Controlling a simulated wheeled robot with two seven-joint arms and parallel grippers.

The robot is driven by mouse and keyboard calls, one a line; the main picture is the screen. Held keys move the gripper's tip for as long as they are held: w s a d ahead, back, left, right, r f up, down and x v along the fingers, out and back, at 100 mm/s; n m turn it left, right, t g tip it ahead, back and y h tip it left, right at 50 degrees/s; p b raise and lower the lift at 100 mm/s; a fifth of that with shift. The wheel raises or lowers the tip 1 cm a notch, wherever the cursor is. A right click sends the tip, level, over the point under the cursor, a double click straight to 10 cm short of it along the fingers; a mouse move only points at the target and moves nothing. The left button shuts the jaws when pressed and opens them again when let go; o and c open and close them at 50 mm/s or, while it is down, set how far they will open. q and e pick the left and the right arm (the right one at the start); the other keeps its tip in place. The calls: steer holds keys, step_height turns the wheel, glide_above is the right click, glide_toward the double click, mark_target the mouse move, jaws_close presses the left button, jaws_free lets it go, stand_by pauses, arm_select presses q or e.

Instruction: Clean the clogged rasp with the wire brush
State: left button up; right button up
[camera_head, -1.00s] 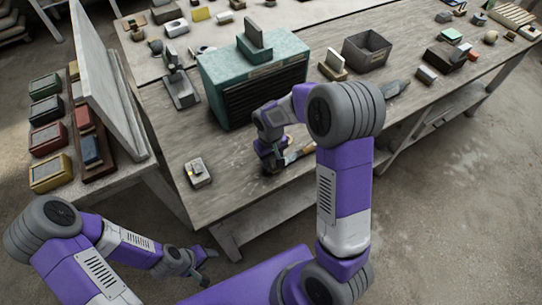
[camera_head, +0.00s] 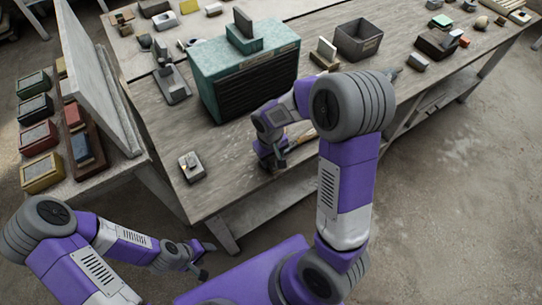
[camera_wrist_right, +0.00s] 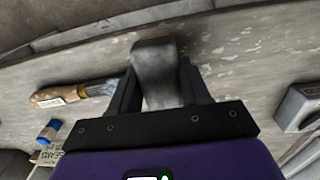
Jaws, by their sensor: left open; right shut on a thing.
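My right gripper (camera_head: 272,162) is low over the front edge of the wooden workbench. In the right wrist view its fingers (camera_wrist_right: 158,85) are shut on a grey tool (camera_wrist_right: 155,65) with a rounded, brownish end. I cannot tell whether this is the rasp or the wire brush. A wooden-handled tool (camera_wrist_right: 72,93) with a pale label lies on the bench beside the gripper; it shows partly behind my right arm in the head view (camera_head: 302,138). My left gripper (camera_head: 206,260) is open and empty, low in front of the bench and away from it.
A green drawer cabinet (camera_head: 245,65) stands behind my right gripper. A small grey block (camera_head: 192,166) sits near the bench's left corner. A dark open bin (camera_head: 358,40) stands further back. Colored boxes (camera_head: 40,172) and a leaning board (camera_head: 98,75) are on the left table.

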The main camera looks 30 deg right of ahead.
steer(key=shift+w+a+p, duration=0.1)
steer(key=shift+w+p, duration=0.2)
steer(key=shift+w, duration=1.9)
steer(key=shift+s, duration=0.1)
steer(key=shift+s+b, duration=0.3)
steer(key=shift+s, duration=1.85)
steer(key=shift+w+r+p, duration=0.4)
steer(key=shift+w, duration=0.2)
steer(key=shift+w+r+p, duration=0.35)
steer(key=shift+w, duration=0.2)
steer(key=shift+f+b, duration=0.6)
steer(key=shift+f, duration=0.2)
